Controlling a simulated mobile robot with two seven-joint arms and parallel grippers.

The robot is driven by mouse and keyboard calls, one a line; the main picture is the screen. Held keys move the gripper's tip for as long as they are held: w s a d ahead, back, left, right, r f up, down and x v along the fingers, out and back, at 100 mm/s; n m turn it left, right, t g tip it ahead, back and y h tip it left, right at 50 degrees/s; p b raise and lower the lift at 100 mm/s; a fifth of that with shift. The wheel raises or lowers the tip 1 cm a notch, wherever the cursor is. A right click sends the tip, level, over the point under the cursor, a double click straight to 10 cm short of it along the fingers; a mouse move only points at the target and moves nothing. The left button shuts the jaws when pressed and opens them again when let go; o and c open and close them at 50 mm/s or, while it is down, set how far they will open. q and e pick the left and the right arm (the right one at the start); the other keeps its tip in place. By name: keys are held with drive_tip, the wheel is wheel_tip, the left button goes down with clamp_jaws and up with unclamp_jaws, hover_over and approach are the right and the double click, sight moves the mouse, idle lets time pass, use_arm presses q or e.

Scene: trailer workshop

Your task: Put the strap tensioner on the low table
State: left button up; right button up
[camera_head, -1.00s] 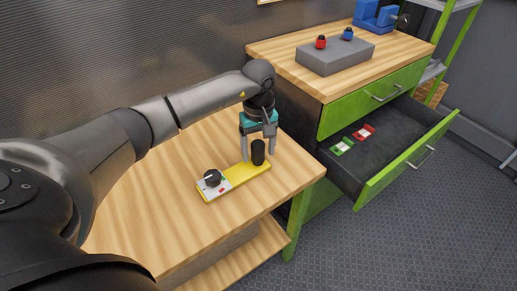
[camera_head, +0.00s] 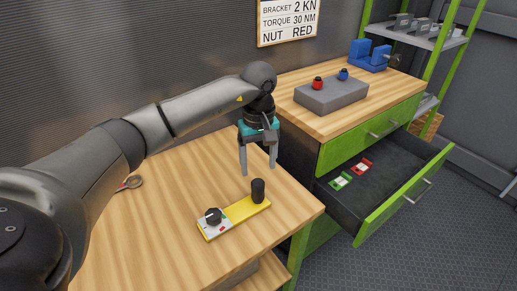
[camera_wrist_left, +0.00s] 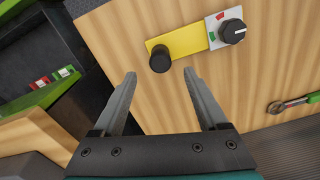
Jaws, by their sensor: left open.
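The strap tensioner, which I take to be the yellow bar (camera_head: 243,209) with a black upright post and a black dial on a white plate, lies flat on the wooden low table (camera_head: 165,240). In the left wrist view the yellow bar (camera_wrist_left: 183,41) is beyond my fingertips, with the post at its left end and the dial at its right. My left gripper (camera_head: 259,169) is open and empty, above and behind the post, apart from it. It also shows in the left wrist view (camera_wrist_left: 160,73). My right gripper is out of view.
A wrench (camera_head: 132,183) lies on the table at the left. To the right stands a green cabinet (camera_head: 345,152) with an open drawer (camera_head: 385,195) holding red and green pieces. A grey block (camera_head: 331,95) with red and blue knobs is on top. A sign (camera_head: 288,20) hangs behind.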

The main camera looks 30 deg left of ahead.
use_arm(q)
drive_tip(key=shift+r+p, duration=0.3)
drive_tip(key=shift+r, duration=1.15)
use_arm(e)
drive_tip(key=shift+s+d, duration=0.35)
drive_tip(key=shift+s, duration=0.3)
